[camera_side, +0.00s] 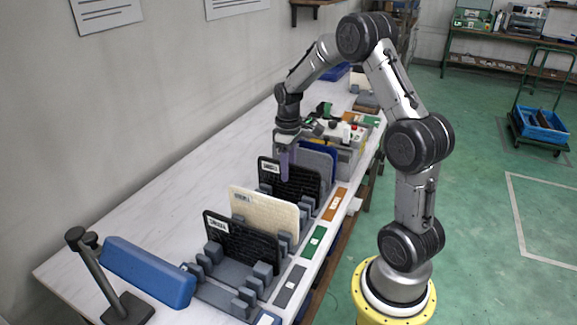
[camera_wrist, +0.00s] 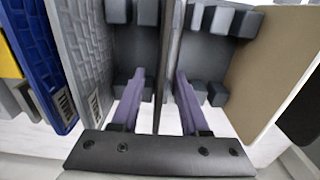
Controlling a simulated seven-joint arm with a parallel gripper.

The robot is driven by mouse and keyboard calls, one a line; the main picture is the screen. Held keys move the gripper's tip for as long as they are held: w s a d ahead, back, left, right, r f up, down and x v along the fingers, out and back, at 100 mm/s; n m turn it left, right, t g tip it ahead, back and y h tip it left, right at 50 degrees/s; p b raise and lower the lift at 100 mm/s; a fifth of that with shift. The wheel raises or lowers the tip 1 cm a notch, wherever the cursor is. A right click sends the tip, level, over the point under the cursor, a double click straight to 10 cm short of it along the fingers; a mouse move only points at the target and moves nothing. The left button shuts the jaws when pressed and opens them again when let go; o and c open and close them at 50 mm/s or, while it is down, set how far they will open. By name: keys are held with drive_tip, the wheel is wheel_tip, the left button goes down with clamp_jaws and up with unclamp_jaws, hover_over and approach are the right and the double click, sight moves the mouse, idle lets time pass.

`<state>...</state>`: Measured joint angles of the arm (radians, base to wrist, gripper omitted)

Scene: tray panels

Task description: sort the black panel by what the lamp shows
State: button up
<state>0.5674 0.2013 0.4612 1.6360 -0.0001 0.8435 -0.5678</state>
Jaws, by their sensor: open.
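Two black panels stand upright in grey slotted holders in the side view, one in the middle (camera_side: 298,187) and one nearer the front (camera_side: 245,246). Each has a white label at its upper left. My gripper (camera_side: 285,179) is at the top of the middle black panel. In the wrist view, my gripper (camera_wrist: 160,76) is open, its purple fingers on either side of a thin dark panel (camera_wrist: 169,50) seen edge-on. The fingers look apart from it. I cannot make out which lamp is lit on the equipment (camera_side: 350,131) behind.
A cream panel (camera_side: 262,214) stands between the black ones. Grey (camera_side: 318,158) and blue (camera_side: 333,160) panels stand close behind my gripper. A padded blue bar (camera_side: 148,272) is at the front left. Coloured labels line the right edge. The table's left side is clear.

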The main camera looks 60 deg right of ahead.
wheel_tip(320, 180, up, 14)
idle(0.6)
drive_tip(key=s+a+r+n+t, duration=0.1)
drive_tip(key=s+a+r, duration=0.1)
drive_tip(key=a+r, duration=0.35)
drive_tip(key=s+a+r+n+t, duration=0.2)
drive_tip(key=s+a+r, duration=0.1)
drive_tip(key=a, duration=0.6)
drive_tip(key=s+a+f+m+t, duration=0.1)
drive_tip(key=s+a+f, duration=0.2)
drive_tip(key=s, duration=0.3)
drive_tip(key=s+a+f+m+t, duration=0.1)
drive_tip(key=s+a+f+m, duration=0.1)
drive_tip(key=s+a+f, duration=0.2)
drive_tip(key=s, duration=0.3)
drive_tip(key=shift+a+t, duration=0.25)
drive_tip(key=shift+t, duration=0.05)
